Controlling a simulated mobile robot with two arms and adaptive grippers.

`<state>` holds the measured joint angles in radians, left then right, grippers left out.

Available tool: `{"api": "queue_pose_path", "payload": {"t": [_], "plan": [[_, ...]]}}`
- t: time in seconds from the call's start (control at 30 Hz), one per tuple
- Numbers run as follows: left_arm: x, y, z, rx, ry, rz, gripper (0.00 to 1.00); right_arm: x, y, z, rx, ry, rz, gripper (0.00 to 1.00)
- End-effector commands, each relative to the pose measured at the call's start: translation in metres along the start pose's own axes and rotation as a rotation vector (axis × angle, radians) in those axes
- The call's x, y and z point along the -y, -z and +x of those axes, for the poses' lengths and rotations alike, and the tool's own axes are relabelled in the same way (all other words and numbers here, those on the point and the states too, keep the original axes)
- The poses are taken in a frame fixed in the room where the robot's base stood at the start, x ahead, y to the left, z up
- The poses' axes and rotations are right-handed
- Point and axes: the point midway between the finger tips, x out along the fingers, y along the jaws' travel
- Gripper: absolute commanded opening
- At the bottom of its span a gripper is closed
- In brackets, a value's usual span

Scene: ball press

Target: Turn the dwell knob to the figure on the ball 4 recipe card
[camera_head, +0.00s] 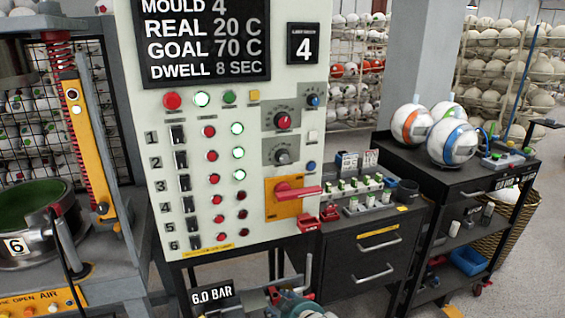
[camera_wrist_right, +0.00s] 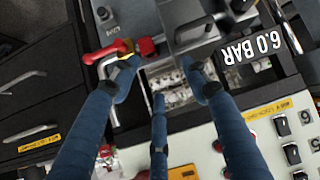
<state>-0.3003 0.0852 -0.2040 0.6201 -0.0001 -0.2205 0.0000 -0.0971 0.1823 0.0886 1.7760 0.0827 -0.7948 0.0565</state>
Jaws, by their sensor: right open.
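The light control panel (camera_head: 204,130) shows two dials in the head view, one with a red knob (camera_head: 282,121) and one below with a grey knob (camera_head: 283,156). Their labels are too small to read, so I cannot tell for sure which is dwell. The black display (camera_head: 205,42) reads mould 4, real 20 C, goal 70 C, dwell 8 sec. I cannot make out a ball 4 recipe card. My right gripper (camera_wrist_right: 160,76) shows in the right wrist view with blue fingers spread apart and empty, near the panel's lower edge. My left gripper is not in view.
A red lever (camera_head: 297,190) on an orange plate sticks out at the panel's lower right. A drawer cabinet (camera_head: 367,258) and a black cart (camera_head: 470,172) with balls stand right. The press (camera_head: 83,150) stands left. A 6.0 BAR sign (camera_head: 211,296) is below the panel.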

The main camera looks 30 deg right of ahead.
Motion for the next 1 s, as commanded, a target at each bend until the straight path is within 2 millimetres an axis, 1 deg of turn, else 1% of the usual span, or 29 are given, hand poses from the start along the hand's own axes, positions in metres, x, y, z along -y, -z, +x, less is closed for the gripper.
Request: {"api": "queue_pose_path", "payload": {"t": [0.03,0.07,0.1,0.17,0.2,0.3,0.33,0.4,0.43,0.5,0.57,0.67,0.8,1.0], "plan": [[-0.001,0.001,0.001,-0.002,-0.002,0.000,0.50,-0.013,0.059,-0.025,-0.091,-0.016,0.011,0.46],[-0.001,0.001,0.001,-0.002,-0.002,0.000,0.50,-0.020,0.090,-0.041,-0.143,-0.026,0.020,0.46],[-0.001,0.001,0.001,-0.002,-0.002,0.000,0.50,-0.030,0.130,-0.063,-0.213,-0.037,0.032,0.46],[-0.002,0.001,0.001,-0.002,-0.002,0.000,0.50,-0.044,0.183,-0.096,-0.314,-0.055,0.049,0.46],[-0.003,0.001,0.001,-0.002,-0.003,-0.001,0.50,-0.053,0.213,-0.117,-0.378,-0.066,0.060,0.46],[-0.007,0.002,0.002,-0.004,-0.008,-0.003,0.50,-0.071,0.270,-0.165,-0.516,-0.088,0.084,0.46],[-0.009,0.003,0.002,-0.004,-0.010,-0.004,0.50,-0.076,0.283,-0.177,-0.549,-0.094,0.089,0.46],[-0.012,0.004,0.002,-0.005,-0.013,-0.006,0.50,-0.083,0.304,-0.199,-0.608,-0.103,0.099,0.46],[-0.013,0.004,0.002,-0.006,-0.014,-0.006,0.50,-0.086,0.310,-0.205,-0.626,-0.106,0.102,0.46],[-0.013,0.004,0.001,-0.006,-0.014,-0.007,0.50,-0.089,0.320,-0.216,-0.654,-0.111,0.106,0.46],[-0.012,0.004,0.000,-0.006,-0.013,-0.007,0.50,-0.091,0.326,-0.217,-0.664,-0.112,0.109,0.46],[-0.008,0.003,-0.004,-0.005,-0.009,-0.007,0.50,-0.093,0.334,-0.210,-0.665,-0.113,0.110,0.46],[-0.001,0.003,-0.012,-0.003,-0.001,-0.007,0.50,-0.096,0.351,-0.190,-0.664,-0.112,0.109,0.46],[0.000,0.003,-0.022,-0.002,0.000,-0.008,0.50,-0.101,0.373,-0.160,-0.664,-0.112,0.109,0.46]]}}
